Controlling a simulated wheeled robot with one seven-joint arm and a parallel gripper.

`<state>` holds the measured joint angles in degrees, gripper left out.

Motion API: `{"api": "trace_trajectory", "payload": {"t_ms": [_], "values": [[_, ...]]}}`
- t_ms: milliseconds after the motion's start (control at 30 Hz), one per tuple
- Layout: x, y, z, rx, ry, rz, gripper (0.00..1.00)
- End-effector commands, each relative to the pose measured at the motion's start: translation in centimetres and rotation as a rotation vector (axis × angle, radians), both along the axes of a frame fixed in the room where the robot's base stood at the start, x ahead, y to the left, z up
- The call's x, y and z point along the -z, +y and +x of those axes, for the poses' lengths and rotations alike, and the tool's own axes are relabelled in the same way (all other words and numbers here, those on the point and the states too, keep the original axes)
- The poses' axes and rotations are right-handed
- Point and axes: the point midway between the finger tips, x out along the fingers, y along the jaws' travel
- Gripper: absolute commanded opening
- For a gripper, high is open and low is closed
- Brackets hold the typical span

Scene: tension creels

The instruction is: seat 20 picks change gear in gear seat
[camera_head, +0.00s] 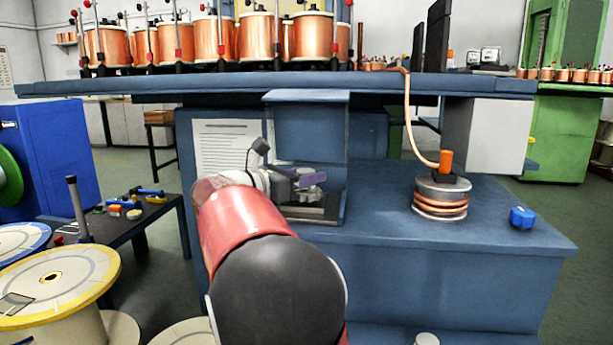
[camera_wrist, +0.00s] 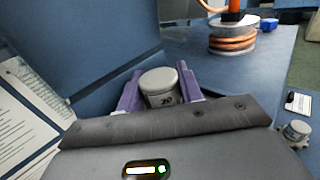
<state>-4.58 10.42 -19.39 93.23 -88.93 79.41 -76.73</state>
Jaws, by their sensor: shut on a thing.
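The 20 picks change gear (camera_wrist: 159,82) is a grey round piece with "20" on its side. In the wrist view it sits between the purple fingers of my gripper (camera_wrist: 160,92), which is shut on it. In the head view my gripper (camera_head: 308,181) is at the open recess under the blue box of the bench, above a dark plate (camera_head: 318,214). The gear is too small or hidden to make out there. I cannot make out the gear seat for certain in either view; my gripper and arm cover part of the recess.
A copper-wound spool (camera_head: 440,197) with an orange top stands right of the recess, with a blue block (camera_head: 522,217) beyond. A printed sheet (camera_head: 228,145) hangs on the left panel.

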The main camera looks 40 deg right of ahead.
Motion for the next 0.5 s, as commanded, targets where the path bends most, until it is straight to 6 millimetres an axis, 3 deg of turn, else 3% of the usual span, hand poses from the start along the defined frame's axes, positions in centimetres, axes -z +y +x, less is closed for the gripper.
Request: {"api": "trace_trajectory", "payload": {"t_ms": [33, 67, 233, 500], "values": [[-0.05, -0.01, -0.01, 0.0, -0.001, -0.001, 0.09], [-0.05, -0.01, -0.01, 0.0, -0.001, -0.001, 0.39], [-0.03, 0.0, 0.0, 0.0, 0.0, 0.0, 0.61], [0.04, 0.07, 0.03, 0.0, 0.0, 0.0, 0.62]]}}
